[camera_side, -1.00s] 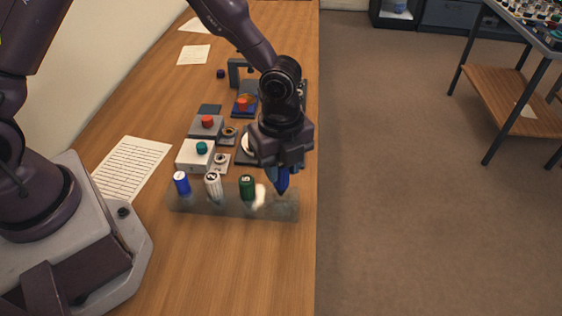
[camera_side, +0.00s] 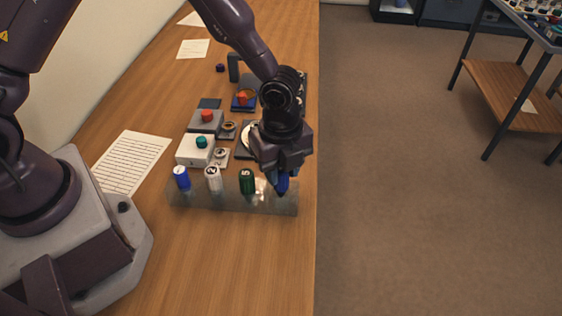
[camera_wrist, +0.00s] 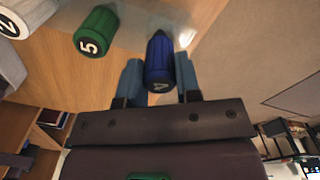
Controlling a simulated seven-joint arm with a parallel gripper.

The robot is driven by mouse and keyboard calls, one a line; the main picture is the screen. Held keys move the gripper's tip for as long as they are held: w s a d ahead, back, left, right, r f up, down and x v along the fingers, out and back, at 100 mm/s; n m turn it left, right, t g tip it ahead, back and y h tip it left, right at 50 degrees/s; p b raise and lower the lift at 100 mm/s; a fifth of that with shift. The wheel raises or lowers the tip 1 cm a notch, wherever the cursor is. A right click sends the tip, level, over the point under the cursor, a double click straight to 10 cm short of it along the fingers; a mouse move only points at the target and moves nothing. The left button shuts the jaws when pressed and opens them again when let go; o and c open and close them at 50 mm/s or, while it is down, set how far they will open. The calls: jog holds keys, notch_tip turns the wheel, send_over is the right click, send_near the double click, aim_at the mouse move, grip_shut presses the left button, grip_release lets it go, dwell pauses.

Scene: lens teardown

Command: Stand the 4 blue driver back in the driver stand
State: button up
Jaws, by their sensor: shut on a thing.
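The 4 blue driver (camera_wrist: 159,60) is between the two fingers of my gripper (camera_wrist: 159,82) in the wrist view, its numbered end toward the camera. In the side view my gripper (camera_side: 282,178) is shut on the blue driver (camera_side: 283,186) at the right end of the driver stand (camera_side: 235,202). The stand is a clear grey bar near the table's right edge. The driver's lower part is at the stand's right end; whether it is seated in a hole cannot be told.
The stand also holds another blue driver (camera_side: 181,177), a white driver (camera_side: 213,179) and a green driver (camera_side: 247,181) marked 5. Behind are a white box (camera_side: 194,152) with a teal knob and a grey box with a red knob (camera_side: 207,115). The table in front is clear.

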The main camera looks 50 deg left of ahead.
jog(key=shift+f, duration=0.75)
jog(key=shift+f, duration=0.4)
dwell(0.6)
jog(key=o, duration=1.4)
jog(key=shift+o, duration=0.2)
jog(key=shift+r, duration=0.1)
jog(key=shift+r, duration=3.4)
